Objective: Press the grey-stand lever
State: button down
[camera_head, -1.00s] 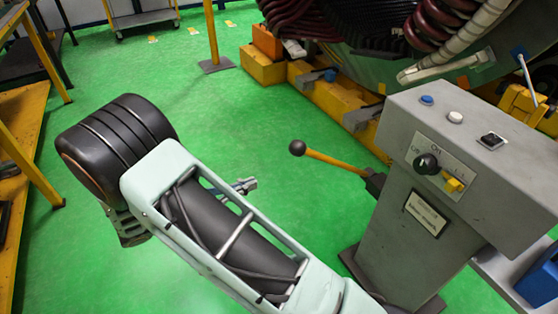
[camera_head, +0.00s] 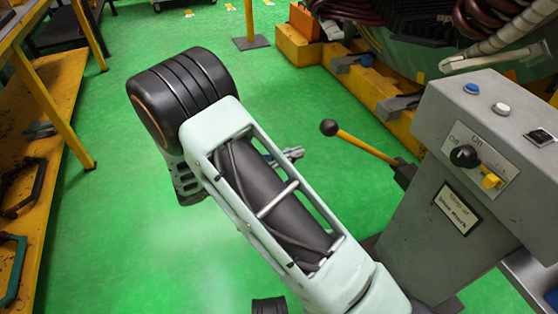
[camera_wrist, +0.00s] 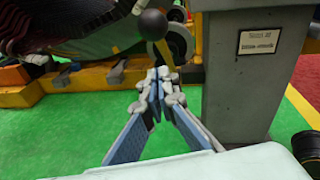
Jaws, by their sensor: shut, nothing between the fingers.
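The grey stand (camera_head: 440,190) is at the right in the head view, with a sloped top carrying buttons and a dial. Its lever (camera_head: 362,144) is a yellow rod with a black ball knob (camera_head: 329,127), sticking out to the left and slightly up. In the wrist view the stand (camera_wrist: 250,75) is right of centre and the knob (camera_wrist: 152,24) is at the top, with part of the yellow rod below it. My gripper (camera_wrist: 158,76) is shut and empty, its tips pointing below the knob in that view. In the head view only its end (camera_head: 290,154) shows beside my arm, left of the lever and apart from it.
A yellow workbench (camera_head: 60,190) stands at the left. Large machinery on a yellow base (camera_head: 350,85) lies behind the lever. A yellow post (camera_head: 244,22) stands at the back. The green floor (camera_head: 110,150) between bench and stand is clear.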

jog(key=w+d+r+b, duration=0.1)
jog(key=w+d+r, duration=0.1)
jog(key=d, duration=0.3)
jog(key=shift+w, duration=0.4)
jog(key=shift+r, duration=0.15)
